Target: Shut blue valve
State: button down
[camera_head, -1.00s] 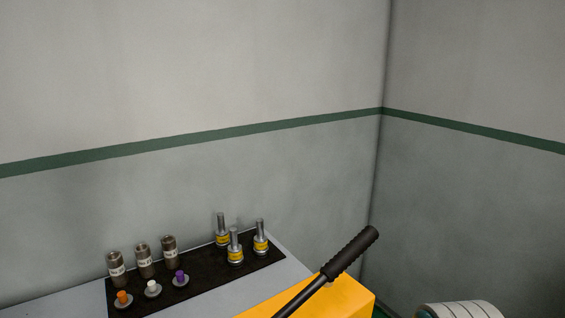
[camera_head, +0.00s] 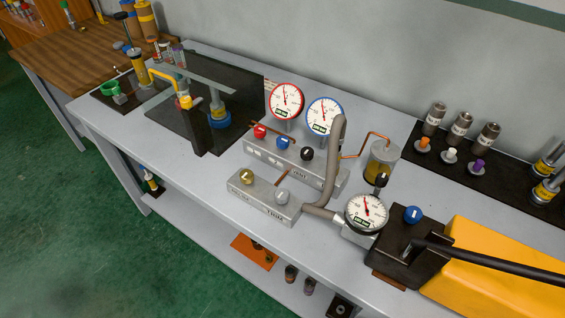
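Two blue knobs are in view, and I cannot tell which one is the blue valve. One blue knob (camera_head: 283,143) sits on the grey manifold block (camera_head: 262,160), between a red knob (camera_head: 260,131) and a black knob (camera_head: 307,153). The other blue knob (camera_head: 412,214) sits on the black head (camera_head: 400,247) of the yellow pump (camera_head: 490,262), beside a round gauge (camera_head: 367,212). Whether either is open or shut does not show. My gripper is not in view.
The blue-rimmed gauge (camera_head: 325,115) and red-rimmed gauge (camera_head: 287,100) stand behind the manifold. A thick grey hose (camera_head: 333,165) arches beside the manifold knobs. The pump's black lever (camera_head: 490,262) extends right. A dark transparent panel (camera_head: 190,105) stands left. Green floor is clear in front.

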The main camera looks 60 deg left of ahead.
aim_at(282, 142)
jog(key=u, duration=2.25)
jog(key=i+j+z, duration=0.15)
jog(key=j, duration=0.15)
jog(key=i+j+z, duration=0.15)
jog(key=j, duration=0.15)
jog(key=i+j+z, duration=0.15)
jog(key=j, duration=0.15)
jog(key=i+j+z, duration=0.1)
jog(key=j, duration=0.25)
